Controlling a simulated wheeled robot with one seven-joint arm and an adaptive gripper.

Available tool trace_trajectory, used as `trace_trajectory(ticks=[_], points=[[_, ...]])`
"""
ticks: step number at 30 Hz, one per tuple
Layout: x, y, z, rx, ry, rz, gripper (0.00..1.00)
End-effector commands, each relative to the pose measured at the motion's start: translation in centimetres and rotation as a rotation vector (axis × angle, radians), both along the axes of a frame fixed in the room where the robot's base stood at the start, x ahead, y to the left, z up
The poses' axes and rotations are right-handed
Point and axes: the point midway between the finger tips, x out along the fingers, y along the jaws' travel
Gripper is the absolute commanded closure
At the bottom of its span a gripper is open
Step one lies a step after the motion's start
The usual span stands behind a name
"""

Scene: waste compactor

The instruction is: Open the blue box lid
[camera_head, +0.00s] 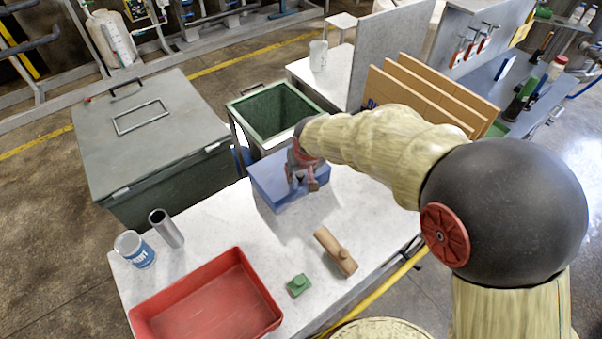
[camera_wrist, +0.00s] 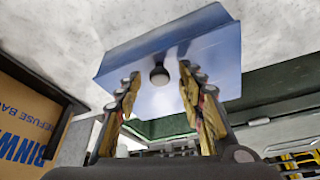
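The blue box (camera_head: 270,183) sits on the white table, near its back edge beside the green bin. In the wrist view its blue lid (camera_wrist: 205,52) fills the upper middle, with a round dark knob (camera_wrist: 159,76) on it. The lid looks closed. My gripper (camera_head: 304,183) is over the box and hides part of its top in the head view. In the wrist view my gripper's two fingers (camera_wrist: 159,74) are spread apart, one on each side of the knob. A gap shows between each finger and the knob. My gripper holds nothing.
A red tray (camera_head: 172,315), a paint can (camera_head: 141,257), a metal cylinder (camera_head: 166,228), a small green block (camera_head: 299,285) and a wooden piece (camera_head: 335,252) lie in front on the table. An open green bin (camera_head: 240,107) stands behind; cardboard panels (camera_head: 395,83) stand at the right.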

Motion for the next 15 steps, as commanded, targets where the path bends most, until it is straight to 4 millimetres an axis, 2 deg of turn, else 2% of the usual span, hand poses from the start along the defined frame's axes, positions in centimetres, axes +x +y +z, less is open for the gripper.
trace_trajectory(ticks=[4,15], points=[[-0.01,-0.01,0.07,0.0,0.0,0.0,0.62],[-0.03,-0.02,0.08,0.0,0.0,0.0,0.83]])
